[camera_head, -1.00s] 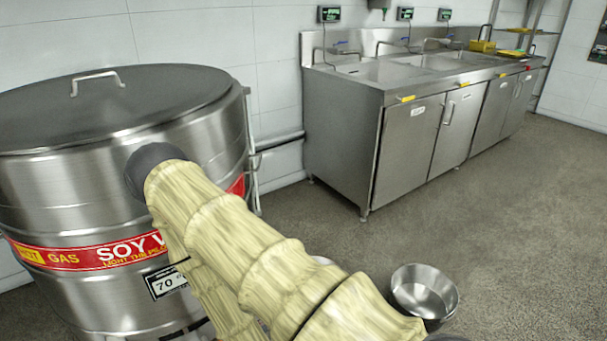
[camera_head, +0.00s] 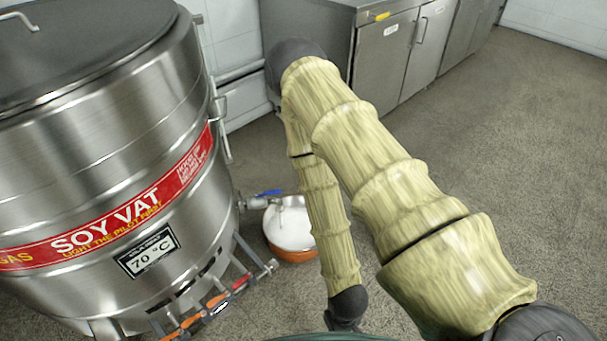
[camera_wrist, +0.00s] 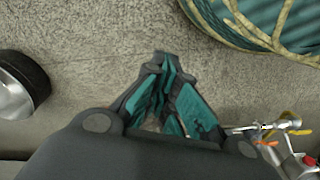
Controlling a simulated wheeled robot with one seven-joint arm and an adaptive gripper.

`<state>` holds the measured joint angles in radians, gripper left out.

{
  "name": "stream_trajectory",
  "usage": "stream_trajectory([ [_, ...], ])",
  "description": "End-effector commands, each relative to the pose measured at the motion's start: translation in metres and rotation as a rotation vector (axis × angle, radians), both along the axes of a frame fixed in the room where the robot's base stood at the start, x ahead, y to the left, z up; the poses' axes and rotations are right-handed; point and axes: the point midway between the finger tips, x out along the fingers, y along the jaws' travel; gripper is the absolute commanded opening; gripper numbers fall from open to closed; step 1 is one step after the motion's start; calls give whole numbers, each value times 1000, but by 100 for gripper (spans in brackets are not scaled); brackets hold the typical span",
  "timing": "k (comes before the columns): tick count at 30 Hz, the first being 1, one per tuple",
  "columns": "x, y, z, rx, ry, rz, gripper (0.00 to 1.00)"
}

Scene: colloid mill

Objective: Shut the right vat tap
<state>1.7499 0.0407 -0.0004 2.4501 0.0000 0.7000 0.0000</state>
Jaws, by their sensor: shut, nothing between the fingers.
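The steel soy vat (camera_head: 110,160) fills the left of the head view. The right vat tap (camera_head: 258,202) sticks out from its lower right side, with a blue lever (camera_head: 270,193) lying roughly along the pipe. An orange basin (camera_head: 292,254) holding something white stands beneath it; I cannot tell whether anything flows. My arm reaches down to the right of the basin. In the wrist view my gripper (camera_wrist: 164,62) is shut and empty above the floor, apart from the tap, which I cannot clearly make out there.
Gas valves with orange and red handles (camera_head: 218,300) sit low on the vat's front; they appear at the wrist view's right (camera_wrist: 290,150). A steel bowl (camera_wrist: 16,92) lies left in the wrist view. A steel cabinet (camera_head: 385,58) stands behind. Floor at right is clear.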

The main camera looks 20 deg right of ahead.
Motion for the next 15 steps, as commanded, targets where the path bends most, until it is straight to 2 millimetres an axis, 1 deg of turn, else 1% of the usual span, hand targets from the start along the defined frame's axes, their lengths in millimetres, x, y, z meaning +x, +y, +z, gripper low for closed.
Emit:
stream_trajectory([
  [11,0,0,0,0,0,1,0],
  [14,7,-1,-5,-2,-4,0,0],
  [15,14,-2,-10,-5,-9,-2,0],
])
